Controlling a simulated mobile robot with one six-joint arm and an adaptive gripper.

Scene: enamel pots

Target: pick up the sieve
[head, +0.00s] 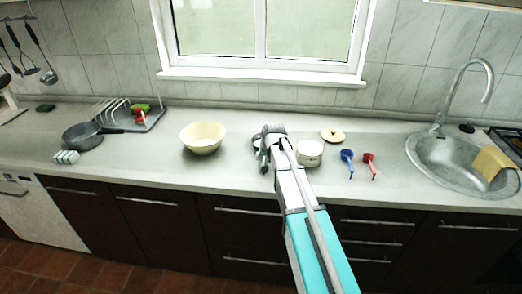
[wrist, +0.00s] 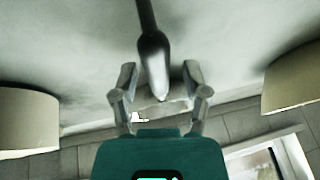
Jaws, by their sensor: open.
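My gripper (head: 272,140) is over the worktop between a cream bowl and a white pot. In the wrist view, my gripper (wrist: 160,74) is open, with one finger on each side of a dark grey metal handle (wrist: 153,46). The handle has a broad, tapered end and a thin stem running out of the top of the picture. It looks like the sieve's handle, but its bowl is not in the wrist view. Gaps show between the handle and both fingers. In the head view my arm hides most of this spot, so I cannot make out the sieve there.
The cream bowl (head: 203,138) stands left of my gripper. The white pot (head: 309,154) is close on its right, with a round lid (head: 332,135) behind. Blue (head: 347,158) and red (head: 370,161) scoops lie farther right, before the sink (head: 450,160). A grey pan (head: 82,136) is far left.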

